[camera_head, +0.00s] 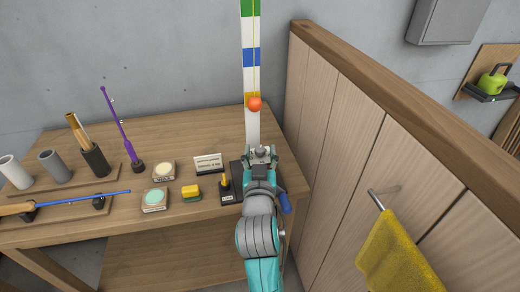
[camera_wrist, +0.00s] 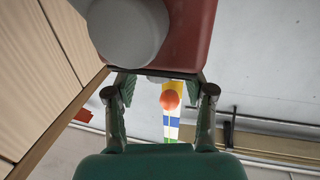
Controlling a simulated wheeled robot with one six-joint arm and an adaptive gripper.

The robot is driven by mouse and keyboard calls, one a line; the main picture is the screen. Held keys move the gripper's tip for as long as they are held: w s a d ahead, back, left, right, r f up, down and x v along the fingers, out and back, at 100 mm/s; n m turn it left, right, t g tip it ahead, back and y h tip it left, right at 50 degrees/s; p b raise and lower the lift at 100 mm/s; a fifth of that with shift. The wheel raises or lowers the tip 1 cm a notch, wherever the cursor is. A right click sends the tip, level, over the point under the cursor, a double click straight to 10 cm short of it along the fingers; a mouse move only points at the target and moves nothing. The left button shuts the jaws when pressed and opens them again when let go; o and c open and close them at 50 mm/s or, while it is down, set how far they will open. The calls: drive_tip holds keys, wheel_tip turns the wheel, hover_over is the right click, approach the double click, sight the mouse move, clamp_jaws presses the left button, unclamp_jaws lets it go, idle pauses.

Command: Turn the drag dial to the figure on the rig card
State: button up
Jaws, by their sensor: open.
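My gripper (camera_head: 261,153) is over the right end of the bench, before the striped pole. In the wrist view my gripper (camera_wrist: 162,106) has its fingers apart, with nothing seen between them up close. A white card (camera_head: 208,163), probably the rig card, stands on the bench left of my arm; its small print is too fine to read surely. A dark box (camera_head: 237,171) is partly hidden behind my arm. In the wrist view a red block (camera_wrist: 190,35) and a large grey round part (camera_wrist: 130,30) fill the top. I cannot tell whether either is the drag dial.
The wooden bench (camera_head: 125,225) holds a purple rod (camera_head: 119,118), a blue rod (camera_head: 100,197), cups and small tins. An orange ball (camera_head: 254,104) hangs before the striped pole (camera_head: 251,78). A wooden partition (camera_head: 320,110) closes the right side.

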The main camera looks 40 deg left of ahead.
drive_tip(key=shift+x, duration=0.8)
drive_tip(key=shift+c, duration=0.3)
clamp_jaws()
drive_tip(key=shift+a+m+h, duration=0.1)
drive_tip(key=shift+m+h, duration=0.2)
drive_tip(key=shift+h, duration=0.1)
drive_tip(key=shift+f+m+t+h, duration=0.1)
drive_tip(key=shift+m+t+h, duration=0.5)
drive_tip(key=shift+t+h, duration=0.3)
drive_tip(key=shift+m+t+h, duration=0.6)
drive_tip(key=shift+m+h, duration=0.9)
drive_tip(key=shift+h, duration=0.6)
